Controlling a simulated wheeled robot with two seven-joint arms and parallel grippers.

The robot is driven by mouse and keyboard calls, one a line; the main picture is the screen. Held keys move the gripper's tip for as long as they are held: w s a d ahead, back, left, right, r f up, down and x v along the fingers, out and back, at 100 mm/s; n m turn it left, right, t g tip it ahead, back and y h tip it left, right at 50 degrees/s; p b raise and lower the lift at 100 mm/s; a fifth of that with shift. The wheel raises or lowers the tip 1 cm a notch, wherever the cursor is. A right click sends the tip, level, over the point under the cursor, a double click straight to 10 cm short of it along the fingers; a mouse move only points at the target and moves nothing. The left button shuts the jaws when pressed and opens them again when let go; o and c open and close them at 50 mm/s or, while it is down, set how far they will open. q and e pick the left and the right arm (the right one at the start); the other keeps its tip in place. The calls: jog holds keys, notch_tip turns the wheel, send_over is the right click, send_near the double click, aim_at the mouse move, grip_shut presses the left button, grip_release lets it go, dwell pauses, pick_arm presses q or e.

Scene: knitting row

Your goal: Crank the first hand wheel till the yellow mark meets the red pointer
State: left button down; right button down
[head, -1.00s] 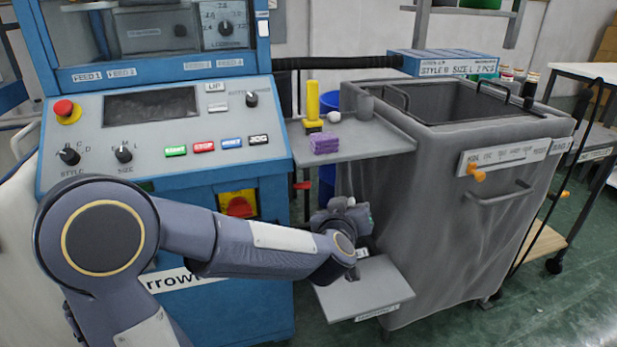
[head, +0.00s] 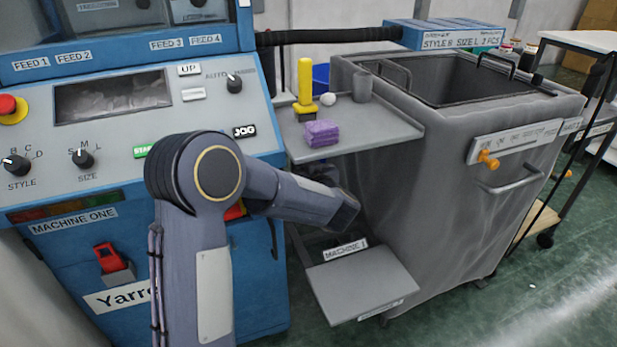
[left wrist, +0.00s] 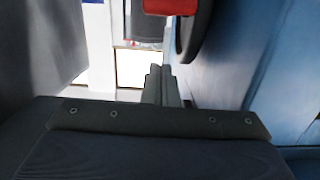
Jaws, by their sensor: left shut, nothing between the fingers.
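My left gripper (left wrist: 161,76) shows in the left wrist view with its fingers together and nothing between them. In that view a red piece (left wrist: 170,6) is beyond the fingertips at the top, and a dark curved edge (left wrist: 197,28) is beside it. I cannot tell whether that edge is the hand wheel's rim. In the head view my left arm crosses the blue machine's (head: 60,260) right side, and its hand is hidden behind the forearm. No hand wheel, yellow mark or red pointer can be made out for sure. My right gripper is not in view.
A grey shelf (head: 385,140) holds a yellow tool (head: 305,85) and a purple block (head: 321,131). Below it is a lower grey plate (head: 365,285). A grey fabric bin (head: 450,230) stands to the right. Green floor (head: 540,300) is open at the lower right.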

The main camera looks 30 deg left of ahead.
pick_arm(q)
jog(key=shift+w+a+f+b, duration=0.25)
jog(key=shift+f+b, duration=0.05)
jog(key=shift+f, duration=0.4)
jog(key=shift+w+a+f+b, duration=0.2)
jog(key=shift+a+f+b, duration=0.1)
jog(key=shift+f, duration=0.4)
jog(key=shift+w+a+f+b, duration=0.25)
jog(key=shift+f, duration=0.45)
jog(key=shift+f+t+b, duration=0.4)
jog(key=shift+f+b, duration=0.4)
jog(key=shift+b, duration=0.05)
jog(key=shift+y, duration=0.3)
